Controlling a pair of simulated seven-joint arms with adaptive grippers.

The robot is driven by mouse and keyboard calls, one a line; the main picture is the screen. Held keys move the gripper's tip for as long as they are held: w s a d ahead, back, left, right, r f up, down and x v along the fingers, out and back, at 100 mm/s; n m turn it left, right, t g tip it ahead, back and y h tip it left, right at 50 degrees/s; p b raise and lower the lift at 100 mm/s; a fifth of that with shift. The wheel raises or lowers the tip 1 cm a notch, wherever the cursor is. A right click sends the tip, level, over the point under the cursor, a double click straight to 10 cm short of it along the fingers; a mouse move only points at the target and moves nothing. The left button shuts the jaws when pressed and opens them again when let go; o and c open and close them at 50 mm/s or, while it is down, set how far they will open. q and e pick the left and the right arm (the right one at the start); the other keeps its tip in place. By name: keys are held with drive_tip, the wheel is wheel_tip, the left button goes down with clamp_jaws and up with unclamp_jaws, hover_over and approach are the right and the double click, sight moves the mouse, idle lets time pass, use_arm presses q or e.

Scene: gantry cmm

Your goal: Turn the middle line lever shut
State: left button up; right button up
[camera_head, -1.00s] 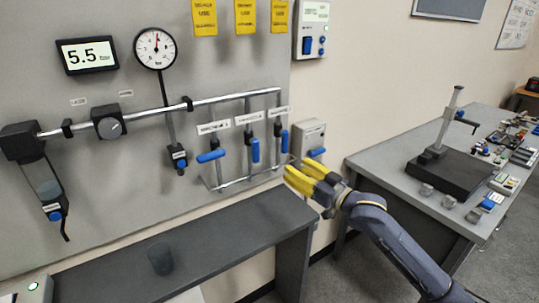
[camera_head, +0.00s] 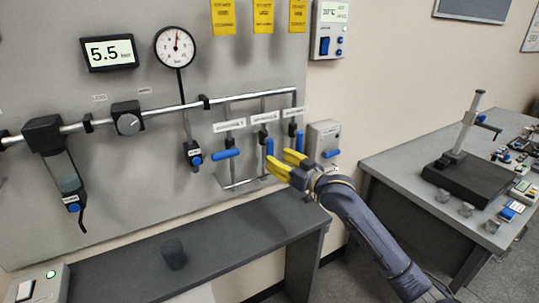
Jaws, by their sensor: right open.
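Three line levers with blue handles hang under white labels on the wall panel. The left lever (camera_head: 226,154) lies horizontal. The middle line lever (camera_head: 269,146) hangs vertical, along its pipe. The right lever (camera_head: 299,141) is also upright, its lower end close to my upper finger in the picture. My right gripper (camera_head: 278,160) has its yellow fingers apart with nothing between them. It sits just below and right of the middle lever, pointing left toward the panel. I cannot tell whether a finger touches the lever. My left gripper is not in view.
A pressure display (camera_head: 109,53) reads 5.5 beside a round gauge (camera_head: 176,46). A grey box (camera_head: 324,138) with a blue handle is right of the levers. A dark shelf (camera_head: 225,232) bearing a dark cup (camera_head: 174,254) runs below. A side bench (camera_head: 400,165) stands right.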

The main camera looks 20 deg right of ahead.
sight(272, 156)
drive_tip(key=shift+x, duration=2.35)
drive_tip(key=shift+c, duration=0.4)
clamp_jaws()
